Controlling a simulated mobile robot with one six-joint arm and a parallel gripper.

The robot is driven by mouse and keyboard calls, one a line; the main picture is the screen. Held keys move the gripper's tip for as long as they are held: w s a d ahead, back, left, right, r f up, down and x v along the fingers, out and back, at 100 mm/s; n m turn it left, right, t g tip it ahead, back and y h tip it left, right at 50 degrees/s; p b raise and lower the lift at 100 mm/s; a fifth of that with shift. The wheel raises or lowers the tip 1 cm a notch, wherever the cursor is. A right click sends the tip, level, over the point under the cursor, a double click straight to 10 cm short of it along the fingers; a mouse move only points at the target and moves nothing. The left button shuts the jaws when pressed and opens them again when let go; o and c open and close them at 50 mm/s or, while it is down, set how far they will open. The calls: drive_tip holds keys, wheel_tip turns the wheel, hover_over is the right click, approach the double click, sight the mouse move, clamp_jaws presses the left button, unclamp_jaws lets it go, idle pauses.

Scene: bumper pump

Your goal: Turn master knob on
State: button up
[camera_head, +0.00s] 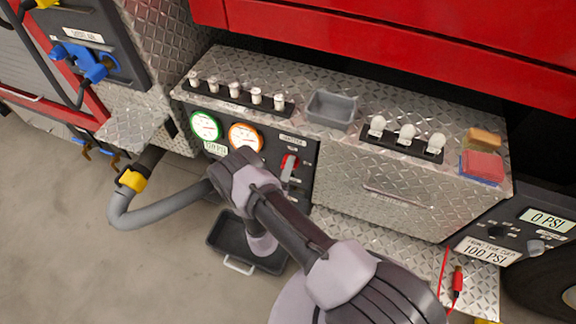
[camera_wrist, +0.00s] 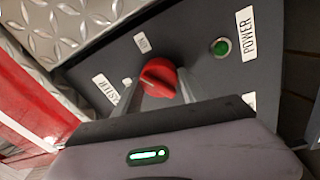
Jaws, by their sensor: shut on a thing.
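The red master knob (camera_wrist: 158,78) sits on a dark panel in the middle of the wrist view. My gripper (camera_wrist: 159,88) is shut on it, with one grey finger on each side. A white label, partly hidden and ending in "STER", lies left of the knob. A green round indicator (camera_wrist: 221,47) next to a "POWER" label is to the right. In the head view the red knob (camera_head: 290,161) shows on the dark pump panel, right of the orange-ringed gauge. My arm covers part of the panel there.
A green-ringed gauge (camera_head: 205,126) and an orange-ringed gauge (camera_head: 246,137) are on the panel. A dark bin (camera_head: 222,236) is below. A grey hose (camera_head: 150,215) runs at left.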

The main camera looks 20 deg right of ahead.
drive_tip(key=m+p, duration=0.2)
drive_tip(key=m, duration=0.4)
drive_tip(key=shift+m+h, duration=0.3)
drive_tip(key=shift+h, duration=0.1)
drive_tip(key=shift+m, duration=0.3)
drive_tip(key=o, duration=1.4)
drive_tip(key=shift+c, duration=0.2)
drive_tip(key=p+v, duration=0.3)
drive_tip(key=v, duration=1.4)
drive_tip(key=shift+a+r, duration=0.25)
drive_tip(key=shift+a, duration=0.05)
